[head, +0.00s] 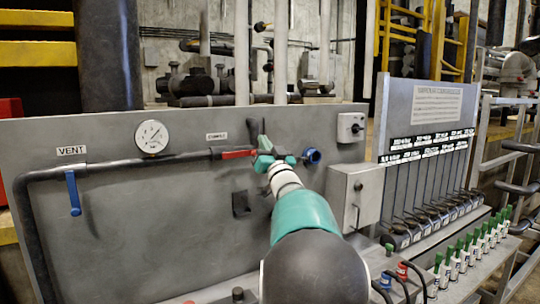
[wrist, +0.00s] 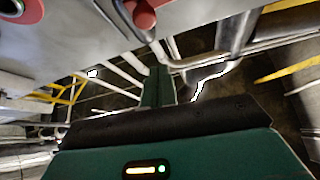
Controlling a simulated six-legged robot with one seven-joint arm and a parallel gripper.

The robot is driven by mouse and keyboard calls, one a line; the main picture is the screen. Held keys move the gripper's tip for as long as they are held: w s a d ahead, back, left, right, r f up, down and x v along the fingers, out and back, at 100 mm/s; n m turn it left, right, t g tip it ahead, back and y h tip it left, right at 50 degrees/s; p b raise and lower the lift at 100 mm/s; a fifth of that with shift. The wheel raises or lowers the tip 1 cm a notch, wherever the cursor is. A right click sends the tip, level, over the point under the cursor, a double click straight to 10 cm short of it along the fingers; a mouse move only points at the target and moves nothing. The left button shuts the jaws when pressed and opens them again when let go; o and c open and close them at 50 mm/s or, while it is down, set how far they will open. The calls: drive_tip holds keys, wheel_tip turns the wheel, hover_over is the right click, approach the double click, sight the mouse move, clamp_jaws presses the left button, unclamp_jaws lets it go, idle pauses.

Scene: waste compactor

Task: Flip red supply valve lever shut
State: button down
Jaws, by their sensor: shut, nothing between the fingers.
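The red supply valve lever (head: 238,154) lies level, in line with the dark pipe on the grey panel, under a small label. My green gripper (head: 264,143) is at the lever's right end, in front of the panel, and hides part of the valve. I cannot tell whether it touches the lever. In the wrist view a red rounded end (wrist: 141,15), likely the lever's, shows at the top edge, above my gripper's narrow shut finger (wrist: 157,84). Nothing is held.
A blue fitting (head: 311,156) and a grey box (head: 354,196) are right of my gripper. The lower panel is mostly clear.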

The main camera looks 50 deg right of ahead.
sight(242, 155)
drive_tip(key=shift+w+f, duration=0.5)
drive_tip(key=shift+f, duration=0.3)
drive_tip(key=shift+w+f, duration=0.5)
drive_tip(key=shift+f, duration=0.3)
drive_tip(key=shift+d, duration=0.1)
